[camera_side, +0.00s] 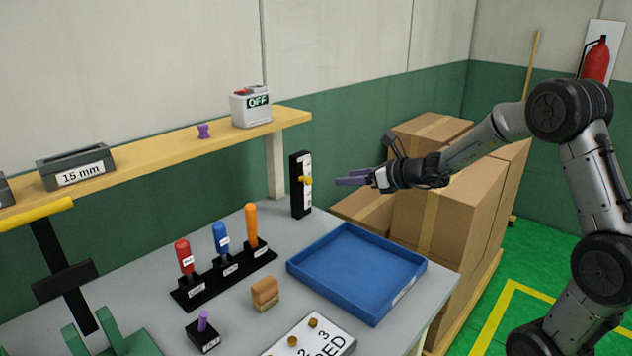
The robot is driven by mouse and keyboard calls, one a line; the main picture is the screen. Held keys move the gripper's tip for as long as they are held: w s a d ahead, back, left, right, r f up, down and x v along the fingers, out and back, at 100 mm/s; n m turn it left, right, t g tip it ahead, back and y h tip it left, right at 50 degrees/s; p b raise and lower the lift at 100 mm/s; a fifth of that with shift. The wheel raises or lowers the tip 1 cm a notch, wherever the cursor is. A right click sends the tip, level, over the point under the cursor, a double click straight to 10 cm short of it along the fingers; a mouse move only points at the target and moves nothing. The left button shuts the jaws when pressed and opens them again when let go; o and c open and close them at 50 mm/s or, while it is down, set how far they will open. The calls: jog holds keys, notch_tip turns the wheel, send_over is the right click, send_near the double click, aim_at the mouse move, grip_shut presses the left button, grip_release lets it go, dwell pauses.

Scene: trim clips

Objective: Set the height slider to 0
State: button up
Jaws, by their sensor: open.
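The height slider (301,197) is a black upright block with a white scale strip at the back right of the grey workbench. Its yellow knob (306,181) sits about midway up the strip; the scale's numbers are too small to read. My gripper (352,179) is to the right of the slider at about knob height. Its purple fingers point left toward the knob, with a gap between them and it. The gripper is open and empty.
A blue tray (412,262) lies in front of the slider. A black rack (190,297) holds red, blue and orange-handled tools. A wooden shelf (140,166) runs above the bench at the back. Cardboard boxes (465,215) stand behind my arm.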

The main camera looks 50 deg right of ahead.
aim_at(310, 182)
jog(key=x, duration=1.2)
jog(key=shift+w+a+f, duration=0.1)
jog(key=shift+w+f, duration=0.1)
jog(key=shift+w, duration=0.15)
grip_shut()
jog(key=shift+f, duration=0.1)
dwell(0.8)
